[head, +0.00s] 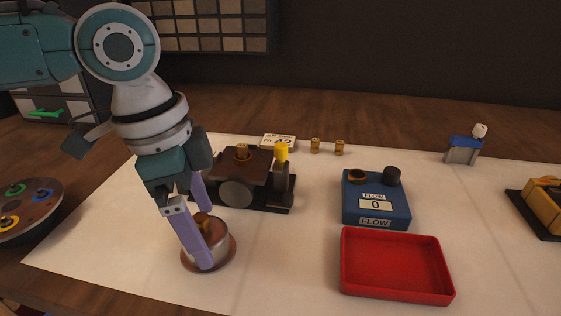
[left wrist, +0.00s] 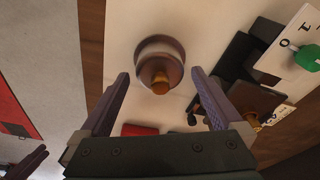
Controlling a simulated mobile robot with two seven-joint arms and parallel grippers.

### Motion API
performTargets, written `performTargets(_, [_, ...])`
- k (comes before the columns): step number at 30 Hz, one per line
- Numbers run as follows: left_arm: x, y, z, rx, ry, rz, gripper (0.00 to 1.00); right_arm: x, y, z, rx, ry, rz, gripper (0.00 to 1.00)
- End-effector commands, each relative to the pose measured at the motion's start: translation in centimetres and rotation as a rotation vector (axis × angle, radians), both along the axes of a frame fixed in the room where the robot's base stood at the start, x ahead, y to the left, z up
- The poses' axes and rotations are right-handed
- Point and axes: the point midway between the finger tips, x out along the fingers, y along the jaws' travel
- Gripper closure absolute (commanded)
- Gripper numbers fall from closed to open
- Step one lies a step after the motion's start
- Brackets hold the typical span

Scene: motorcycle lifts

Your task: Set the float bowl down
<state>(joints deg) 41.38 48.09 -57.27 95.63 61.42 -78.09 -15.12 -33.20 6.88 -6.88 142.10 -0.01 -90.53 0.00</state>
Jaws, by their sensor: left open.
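The float bowl (head: 213,249) is a silver cup with a brass knob on top and a copper-coloured rim at its base. It stands upright on the pale mat (head: 290,270), at the front left in the head view. My left gripper (head: 207,236) is open, its purple fingers pointing down on either side of the bowl. In the left wrist view the bowl (left wrist: 160,51) lies beyond the fingertips (left wrist: 160,74), with visible gaps to both. A finger hides part of the bowl in the head view. A purple shape at the wrist view's lower left may be my right gripper.
The brown carburettor-like body (head: 243,170) stands on a dark base just behind my gripper. A blue flow box (head: 376,205) and an empty red tray (head: 396,265) are to the right. A round dish (head: 25,208) sits left. The mat between bowl and tray is clear.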

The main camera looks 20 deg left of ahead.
Motion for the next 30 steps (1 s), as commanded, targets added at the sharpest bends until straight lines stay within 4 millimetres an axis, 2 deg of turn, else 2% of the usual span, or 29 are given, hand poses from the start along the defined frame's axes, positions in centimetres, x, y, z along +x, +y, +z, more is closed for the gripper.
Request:
performTargets(5, [-0.1,0.3,2.7,0.001,-0.004,0.000,0.00,0.0,0.0,0.4,0.000,0.000,0.000,0.61])
performTargets(12, [-0.6,1.0,8.2,0.000,-0.005,0.001,0.00,0.0,0.0,0.9,0.000,0.000,0.000,0.61])
performTargets(19, [-0.9,1.4,11.4,0.000,-0.001,0.001,0.00,0.0,0.0,1.2,0.000,0.000,0.000,0.61])
performTargets(23, [-1.3,0.5,11.1,-0.007,-0.002,-0.013,0.00,0.0,0.0,1.2,0.000,0.000,0.000,0.61])
performTargets(26, [-2.2,-1.9,9.0,-0.028,-0.019,-0.042,0.00,0.0,0.0,1.2,0.000,0.000,0.000,0.61])
performTargets(30, [-4.5,-6.9,5.5,-0.110,-0.076,-0.024,0.00,0.0,0.0,1.2,0.000,0.001,0.000,0.61])
